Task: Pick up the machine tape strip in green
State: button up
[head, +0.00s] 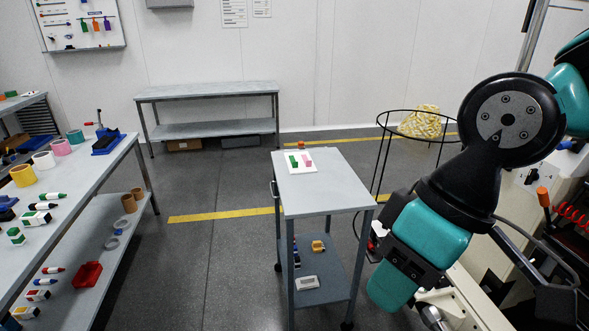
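A small green strip (293,161) lies on a white plate (303,170) on top of the grey cart (325,196). A pink strip (307,160) lies just to its right on the same plate. My arm fills the right side of the head view, its teal and black links bent down to the right of the cart. I cannot make out my gripper in this view. Nothing covers the green strip.
A small orange-red item (301,145) is at the cart top's back edge. A long bench (90,178) with tape rolls and markers stands left. An empty bench (208,91) stands at the back wall. Floor left of the cart is clear.

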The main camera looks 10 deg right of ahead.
aim_at(294, 164)
jog(key=z, duration=0.25)
jog(key=i, duration=1.4)
jog(key=u, duration=1)
jog(key=i, duration=0.45)
jog(key=u, duration=0.3)
